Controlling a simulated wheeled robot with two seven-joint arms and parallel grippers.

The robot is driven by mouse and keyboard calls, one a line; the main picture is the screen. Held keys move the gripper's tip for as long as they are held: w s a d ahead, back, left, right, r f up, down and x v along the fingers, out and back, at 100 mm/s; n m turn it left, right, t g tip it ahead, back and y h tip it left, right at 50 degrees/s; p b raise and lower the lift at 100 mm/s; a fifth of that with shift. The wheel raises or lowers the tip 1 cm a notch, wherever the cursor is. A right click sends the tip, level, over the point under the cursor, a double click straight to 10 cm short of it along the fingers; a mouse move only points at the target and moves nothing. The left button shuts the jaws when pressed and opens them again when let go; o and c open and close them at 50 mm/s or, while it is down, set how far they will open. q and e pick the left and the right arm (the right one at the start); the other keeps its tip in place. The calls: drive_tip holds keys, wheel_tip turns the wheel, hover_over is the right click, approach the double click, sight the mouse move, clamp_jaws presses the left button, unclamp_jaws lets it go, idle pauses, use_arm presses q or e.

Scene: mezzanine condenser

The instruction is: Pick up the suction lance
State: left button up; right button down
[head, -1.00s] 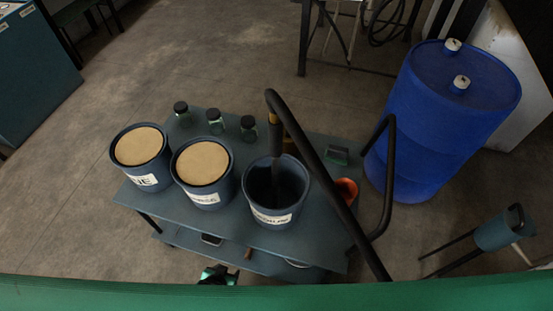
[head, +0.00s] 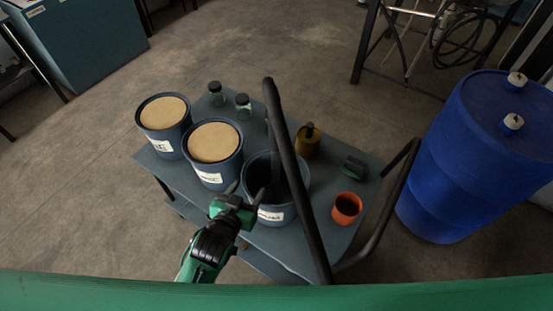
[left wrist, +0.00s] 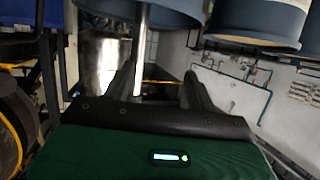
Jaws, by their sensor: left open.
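The lance's lower end is hidden in the bucket. My left gripper (head: 246,190) is open at the bucket's near left side, apart from the lance in the head view. In the left wrist view its two dark fingers (left wrist: 165,88) are spread. A pale upright rod shows near the left finger; I cannot tell what it is. My right gripper is not in view.
Two lidded buckets (head: 214,143) stand left of the open one on the cart (head: 256,243). Small jars (head: 243,106), a brown bottle (head: 308,142) and an orange cup (head: 346,208) stand around them. A cart rail (head: 392,220) and a blue drum (head: 460,160) are at the right.

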sight(272, 138)
use_arm(q)
drive_tip(key=d+r+t+h, duration=0.2)
drive_tip(key=d+r+t, duration=0.1)
drive_tip(key=r, duration=0.9)
drive_tip(key=p+x, duration=0.1)
drive_tip(key=x, duration=0.6)
drive_tip(key=shift+w+d+p, duration=0.1)
drive_tip(key=shift+d+p, duration=0.1)
drive_tip(key=shift+p, duration=0.15)
drive_tip(key=shift+w+d+f, duration=0.1)
drive_tip(key=shift+w+d, duration=0.05)
drive_tip(key=shift+w, duration=0.3)
drive_tip(key=shift+w+d+p, duration=0.1)
drive_tip(key=shift+w+p, duration=0.15)
drive_tip(key=shift+p, duration=0.05)
drive_tip(key=x, duration=0.1)
drive_tip(key=p+x, duration=0.1)
drive_tip(key=x, duration=0.1)
drive_tip(key=p+x, duration=0.1)
drive_tip(key=shift+w+d+r, duration=0.1)
drive_tip(key=shift+d+r, duration=0.05)
drive_tip(key=shift+r, duration=0.15)
drive_tip(key=shift+w+f, duration=0.1)
drive_tip(key=shift+w, duration=0.05)
drive_tip(key=shift+c, duration=0.5)
clamp_jaws()
